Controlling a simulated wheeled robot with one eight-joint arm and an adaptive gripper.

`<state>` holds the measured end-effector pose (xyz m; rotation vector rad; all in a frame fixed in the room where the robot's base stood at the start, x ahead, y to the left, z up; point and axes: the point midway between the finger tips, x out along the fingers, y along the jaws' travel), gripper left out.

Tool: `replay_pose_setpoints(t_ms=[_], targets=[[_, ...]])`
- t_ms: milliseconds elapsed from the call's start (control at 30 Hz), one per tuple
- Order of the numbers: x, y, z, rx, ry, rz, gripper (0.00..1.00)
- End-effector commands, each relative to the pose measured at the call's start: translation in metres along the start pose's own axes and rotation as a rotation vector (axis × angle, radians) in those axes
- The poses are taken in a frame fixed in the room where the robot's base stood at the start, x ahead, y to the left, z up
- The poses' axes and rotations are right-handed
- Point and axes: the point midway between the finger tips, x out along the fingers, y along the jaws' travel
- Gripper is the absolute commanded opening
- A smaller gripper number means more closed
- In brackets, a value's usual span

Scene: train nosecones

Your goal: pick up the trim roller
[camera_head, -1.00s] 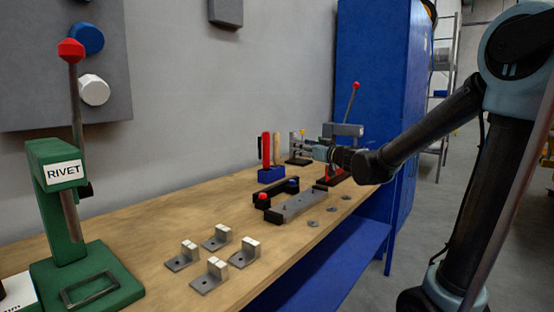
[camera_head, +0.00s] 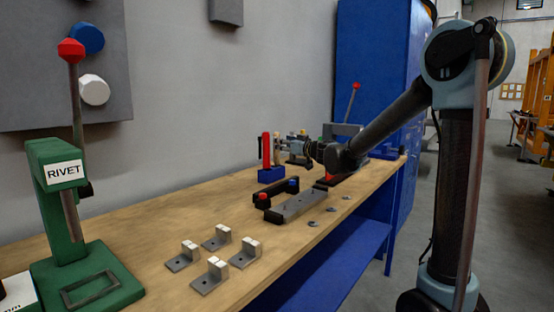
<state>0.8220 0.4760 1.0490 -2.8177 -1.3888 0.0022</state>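The blue tool holder (camera_head: 271,175) stands on the bench near the wall. It holds a red tool (camera_head: 266,148) and a wooden-handled tool (camera_head: 277,146), both upright. Which one is the trim roller is not clear at this size; the wooden-handled one may be it. My gripper (camera_head: 283,147) points left and its fingertips are at the wooden handle. Whether the fingers are open or touch the handle is too small to tell. The lower ends of both tools are hidden in the holder.
In front of the holder lie a black bar tool (camera_head: 276,193) and a long grey plate (camera_head: 297,207). Several metal brackets (camera_head: 215,275) and small discs sit nearer. A green rivet press (camera_head: 65,220) is at left. A red-handled press (camera_head: 350,120) stands behind my wrist.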

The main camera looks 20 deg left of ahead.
Motion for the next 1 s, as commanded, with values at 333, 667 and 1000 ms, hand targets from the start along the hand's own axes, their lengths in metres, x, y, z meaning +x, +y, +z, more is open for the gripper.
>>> replay_pose_setpoints(t_ms=[333, 667, 1000], targets=[[0.035, -0.002, -0.004, 0.000, 0.000, -0.001, 0.51], [0.051, -0.002, -0.003, 0.000, 0.000, 0.000, 0.51], [0.051, -0.002, -0.003, 0.000, 0.000, 0.000, 0.00]])
